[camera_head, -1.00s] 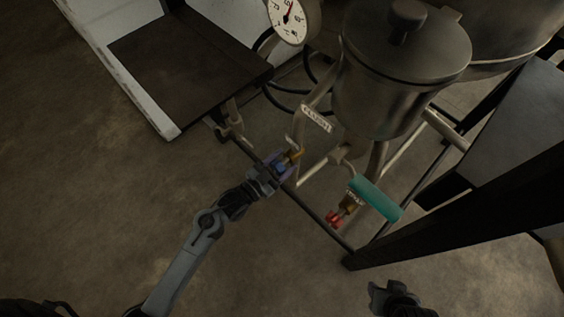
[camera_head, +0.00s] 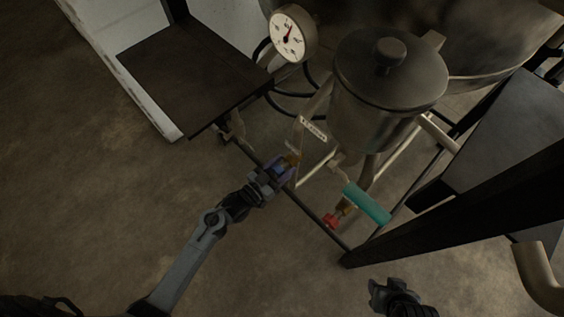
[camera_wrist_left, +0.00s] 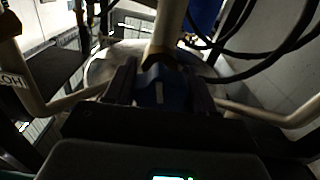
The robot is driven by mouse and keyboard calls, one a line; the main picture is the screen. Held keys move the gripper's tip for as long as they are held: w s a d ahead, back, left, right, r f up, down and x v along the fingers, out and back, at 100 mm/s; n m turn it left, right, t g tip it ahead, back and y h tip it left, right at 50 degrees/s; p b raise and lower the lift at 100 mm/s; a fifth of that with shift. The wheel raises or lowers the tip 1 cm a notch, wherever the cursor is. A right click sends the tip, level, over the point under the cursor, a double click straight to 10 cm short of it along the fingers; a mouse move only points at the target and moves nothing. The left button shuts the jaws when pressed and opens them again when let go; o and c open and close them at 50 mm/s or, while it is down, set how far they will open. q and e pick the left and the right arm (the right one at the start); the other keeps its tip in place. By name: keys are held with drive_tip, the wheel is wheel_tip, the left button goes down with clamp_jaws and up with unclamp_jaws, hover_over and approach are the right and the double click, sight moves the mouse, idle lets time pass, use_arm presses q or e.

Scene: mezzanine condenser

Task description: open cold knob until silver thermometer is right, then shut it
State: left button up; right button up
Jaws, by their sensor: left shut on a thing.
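The cold knob is a small blue knob on a brass valve; it shows in the left wrist view (camera_wrist_left: 162,88). My left gripper (camera_head: 277,168) is shut on it, with one finger on each side of the knob. A silver-rimmed round dial thermometer (camera_head: 290,33) with a white face stands at the top of the head view. Its red needle points up and slightly to the right; the numbers are too small to read. My right gripper (camera_head: 382,292) is at the bottom of the head view, away from the valves; its jaws cannot be made out.
A red knob (camera_head: 331,221) sits on a second valve, beside a teal cylinder (camera_head: 367,204). A lidded metal vessel (camera_head: 388,95) stands on the pipe frame. A dark platform (camera_head: 190,75) is at the upper left. Bare floor lies at left and bottom.

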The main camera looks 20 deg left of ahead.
use_arm(q)
drive_tip(key=n+p, duration=0.2)
drive_tip(key=r+n+p, duration=0.1)
drive_tip(key=shift+w+n+p, duration=0.1)
drive_tip(key=shift+n+p, duration=0.25)
drive_tip(key=shift+n, duration=0.05)
drive_tip(key=n+p, duration=0.3)
drive_tip(key=n, duration=0.1)
drive_tip(key=shift+n, duration=0.3)
drive_tip(key=shift+a+f+n+p, duration=0.15)
drive_tip(key=shift+n+p, duration=0.9)
drive_tip(key=shift+n, duration=1.35)
drive_tip(key=shift+d+f+n+p, duration=0.15)
drive_tip(key=shift+n+p, duration=0.85)
drive_tip(key=shift+n, duration=1.4)
drive_tip(key=shift+a+f, duration=0.1)
drive_tip(key=o, duration=1)
drive_tip(key=shift+a+f, duration=0.1)
